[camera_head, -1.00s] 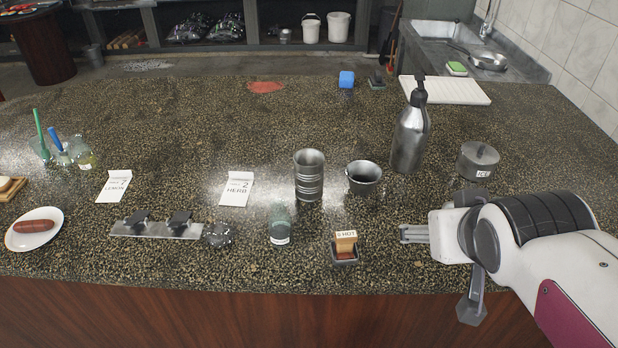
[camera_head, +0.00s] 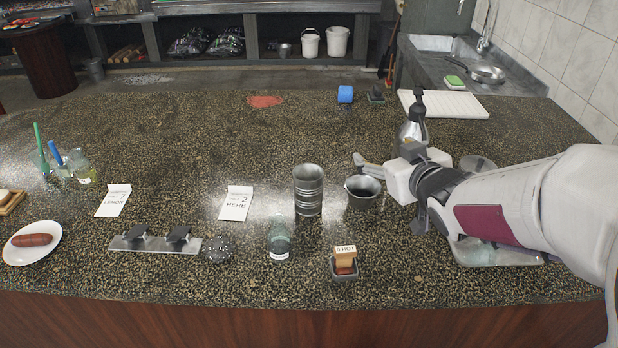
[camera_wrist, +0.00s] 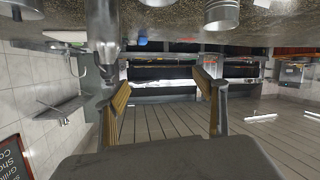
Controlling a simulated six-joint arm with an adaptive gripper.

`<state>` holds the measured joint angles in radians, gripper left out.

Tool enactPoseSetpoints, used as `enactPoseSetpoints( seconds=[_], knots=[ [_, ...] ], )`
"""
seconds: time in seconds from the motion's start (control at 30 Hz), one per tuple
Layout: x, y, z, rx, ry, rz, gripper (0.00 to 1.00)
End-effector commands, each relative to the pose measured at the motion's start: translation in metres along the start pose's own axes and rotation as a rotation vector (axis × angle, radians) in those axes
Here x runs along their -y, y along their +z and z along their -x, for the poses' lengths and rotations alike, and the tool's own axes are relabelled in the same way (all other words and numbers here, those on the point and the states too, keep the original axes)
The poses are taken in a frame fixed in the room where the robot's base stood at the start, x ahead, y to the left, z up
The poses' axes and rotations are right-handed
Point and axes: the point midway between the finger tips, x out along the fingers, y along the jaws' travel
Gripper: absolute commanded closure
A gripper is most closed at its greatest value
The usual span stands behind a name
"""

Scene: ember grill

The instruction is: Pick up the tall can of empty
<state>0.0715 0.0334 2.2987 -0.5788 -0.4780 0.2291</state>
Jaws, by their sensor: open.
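The tall ribbed metal can (camera_head: 308,190) stands upright on the speckled counter, near its middle. I see no label on it. In the upside-down wrist view a metal can that looks like it (camera_wrist: 221,14) is cut off by the top edge, right of centre. My gripper (camera_head: 372,167) is to the right of the can and apart from it, above the shorter dark cup (camera_head: 362,192). In the wrist view my gripper (camera_wrist: 162,90) has its fingers wide apart with nothing between them.
A pump bottle (camera_head: 414,130) stands behind my gripper, partly hidden. A glass jar (camera_head: 279,241) and the HOT-marked holder (camera_head: 345,262) are in front of the can. The HERB card (camera_head: 236,203) lies to its left. The counter behind the can is clear.

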Motion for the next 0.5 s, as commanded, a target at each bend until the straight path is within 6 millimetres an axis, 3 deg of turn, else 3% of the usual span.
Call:
enactPoseSetpoints(
  seconds=[0.2, 0.5],
  knots=[
    [0.024, -0.003, -0.033, -0.105, -0.114, 0.006, 0.3],
    [0.064, 0.0, -0.06, -0.25, -0.297, -0.023, 0.3]
  ],
)
